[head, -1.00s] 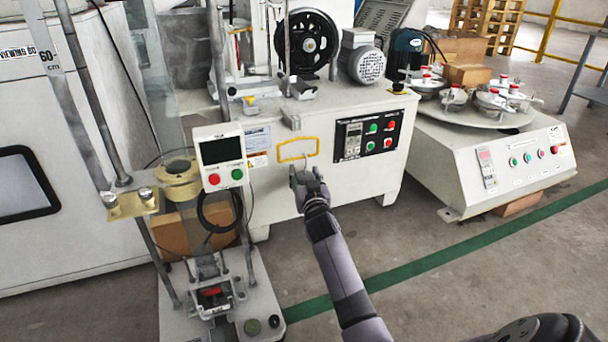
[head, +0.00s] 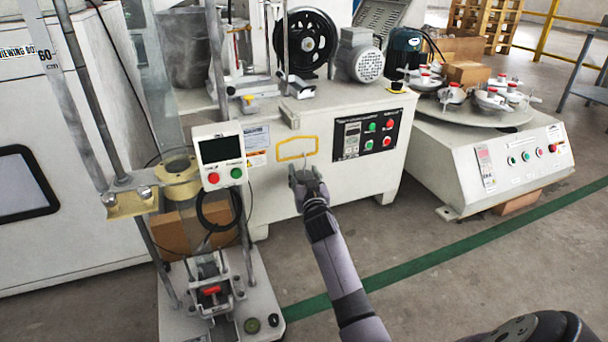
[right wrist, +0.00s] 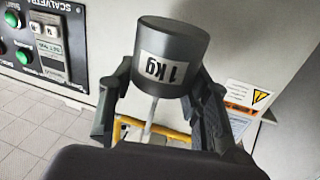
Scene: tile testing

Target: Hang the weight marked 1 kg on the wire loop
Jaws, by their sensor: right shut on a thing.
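The weight marked 1 kg (right wrist: 172,57) is a dark grey cylinder with a pale label, large in the right wrist view. My right gripper (head: 308,174) is shut on it, with a finger on each side of the cylinder in the right wrist view. A thin pale hook stem (right wrist: 151,112) runs from the weight toward the wire loop. The wire loop (head: 297,137) is a yellow rectangular frame in front of the white machine, just above my right gripper in the head view. Its yellow wire also shows in the right wrist view (right wrist: 122,121). I cannot tell whether the hook touches the loop. My left gripper is out of view.
The white machine (head: 345,180) with a button panel (head: 367,135) stands right behind the loop. A tester with a display box (head: 219,156) and metal posts stands close on the left. A rotary-table machine (head: 500,165) is at the right. The floor at front right is open.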

